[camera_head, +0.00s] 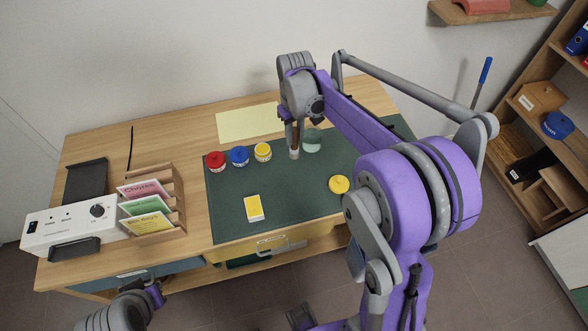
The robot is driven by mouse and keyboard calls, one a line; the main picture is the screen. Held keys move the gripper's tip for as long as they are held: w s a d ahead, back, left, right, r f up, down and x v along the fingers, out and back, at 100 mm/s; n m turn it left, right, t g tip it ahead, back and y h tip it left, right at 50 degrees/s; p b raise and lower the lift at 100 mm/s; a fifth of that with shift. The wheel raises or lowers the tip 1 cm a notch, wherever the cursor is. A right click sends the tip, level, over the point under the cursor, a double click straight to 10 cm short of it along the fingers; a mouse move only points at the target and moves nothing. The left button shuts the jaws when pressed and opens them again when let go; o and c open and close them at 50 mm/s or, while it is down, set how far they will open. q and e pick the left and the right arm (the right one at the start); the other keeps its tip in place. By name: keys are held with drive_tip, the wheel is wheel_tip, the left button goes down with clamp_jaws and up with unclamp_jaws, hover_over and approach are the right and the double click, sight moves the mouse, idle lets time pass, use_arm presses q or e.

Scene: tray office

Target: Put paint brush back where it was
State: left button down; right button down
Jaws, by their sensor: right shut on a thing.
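My right gripper (293,127) is over the back middle of the green mat (290,200), pointing down. It is shut on the paint brush (294,154), whose lower end shows below the fingers, close to the mat. I cannot tell whether it touches the mat. A greenish clear jar (312,143) stands just right of the brush, apart from or behind it. Part of my left arm shows at the lower left edge; its fingers are not visible.
Red (216,161), blue (238,156) and yellow (263,152) paint jars stand left of the brush. A yellow round lid (339,184) and a yellow-white box (254,208) lie on the mat. A card rack (172,200) and a white control box (75,228) stand left.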

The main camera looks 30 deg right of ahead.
sight(295, 155)
drive_tip(key=shift+s+f, duration=0.1)
drive_tip(key=shift+f, duration=4.6)
drive_tip(key=c, duration=0.7)
unclamp_jaws()
wheel_tip(295, 155, up, 12)
drive_tip(key=shift+f, duration=0.1)
drive_tip(key=shift+s+r, duration=0.1)
drive_tip(key=shift+r, duration=0.1)
drive_tip(key=s+a+f+t, duration=0.1)
drive_tip(key=s+a, duration=0.2)
drive_tip(key=s, duration=0.4)
drive_tip(key=s+a+f+t, duration=0.1)
drive_tip(key=s+a+t, duration=0.1)
drive_tip(key=s+a, duration=0.2)
drive_tip(key=s+a+f+m+t, duration=0.1)
drive_tip(key=s+a+t, duration=0.1)
drive_tip(key=s, duration=0.7)
drive_tip(key=shift+s+a+f, duration=0.1)
drive_tip(key=shift+s+a, duration=0.2)
drive_tip(key=shift+a, duration=0.35)
